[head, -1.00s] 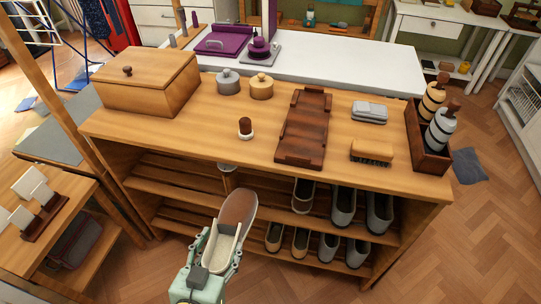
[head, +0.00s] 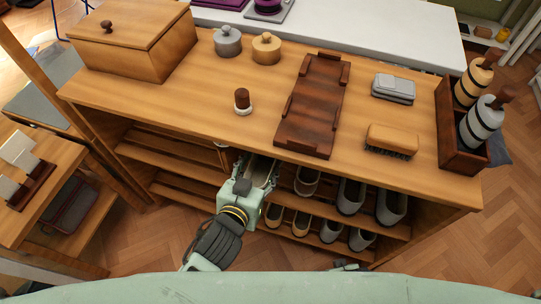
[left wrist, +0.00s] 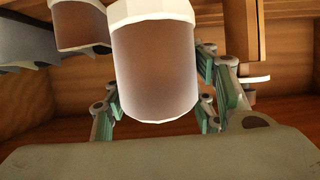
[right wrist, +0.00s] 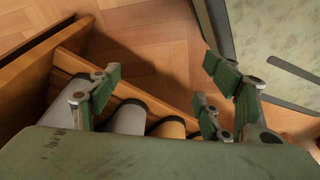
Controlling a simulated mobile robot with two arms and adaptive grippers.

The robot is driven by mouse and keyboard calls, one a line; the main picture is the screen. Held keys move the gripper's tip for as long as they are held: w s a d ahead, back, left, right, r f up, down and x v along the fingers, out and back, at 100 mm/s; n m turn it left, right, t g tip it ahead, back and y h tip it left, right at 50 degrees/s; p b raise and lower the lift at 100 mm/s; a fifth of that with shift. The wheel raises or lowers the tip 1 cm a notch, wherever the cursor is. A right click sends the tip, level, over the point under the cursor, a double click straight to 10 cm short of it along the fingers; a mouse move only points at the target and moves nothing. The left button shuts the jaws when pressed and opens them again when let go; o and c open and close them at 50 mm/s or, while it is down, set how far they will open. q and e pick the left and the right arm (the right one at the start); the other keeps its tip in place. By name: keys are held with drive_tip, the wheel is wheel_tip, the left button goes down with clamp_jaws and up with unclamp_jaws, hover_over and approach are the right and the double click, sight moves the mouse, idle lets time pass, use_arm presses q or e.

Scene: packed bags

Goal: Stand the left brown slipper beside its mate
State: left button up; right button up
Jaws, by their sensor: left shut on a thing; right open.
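The left brown slipper (head: 264,172), pale outside, is held by my left gripper (head: 256,178) at the front of the shoe rack, just under the tabletop edge. In the left wrist view its brown part with a white rim (left wrist: 153,65) fills the middle between the fingers. Its mate (head: 306,181) stands on the upper shelf just to the right; it also shows in the left wrist view (left wrist: 78,25). A gap shows between them there. Whether the held slipper touches the shelf cannot be told. My right gripper (right wrist: 160,85) is open and empty, above the lower shoes.
Grey shoes (head: 350,194) stand right of the mate on the upper shelf. Tan shoes (head: 273,215) and grey shoes (head: 361,239) stand on the lower shelf. The upper shelf's left part (head: 165,160) is bare. The tabletop (head: 200,105) overhangs the shelf and carries a brown tray (head: 312,105).

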use_arm(q)
drive_tip(key=w, duration=0.2)
drive_tip(key=w+d, duration=0.1)
drive_tip(key=w, duration=0.2)
drive_tip(key=w+d, duration=0.1)
drive_tip(key=w, duration=0.1)
drive_tip(key=shift+w+d+b, duration=0.25)
drive_tip(key=shift+w+b, duration=0.05)
drive_tip(key=shift+w, duration=0.1)
drive_tip(key=f, duration=0.1)
drive_tip(key=f+b, duration=0.1)
drive_tip(key=shift+w+d+f, duration=0.1)
drive_tip(key=shift+w+f, duration=0.2)
drive_tip(key=shift+f, duration=0.8)
wheel_tip(320, 180, down, 2)
drive_tip(key=shift+w+f+b, duration=0.1)
drive_tip(key=shift+f+b, duration=0.15)
drive_tip(key=shift+b, duration=0.5)
drive_tip(key=shift+w+d+f, duration=0.1)
use_arm(e)
drive_tip(key=w+r, duration=0.4)
drive_tip(key=r, duration=0.5)
drive_tip(key=shift+w+a+r+t, duration=0.25)
drive_tip(key=shift+w+t, duration=0.1)
drive_tip(key=shift+t, duration=0.05)
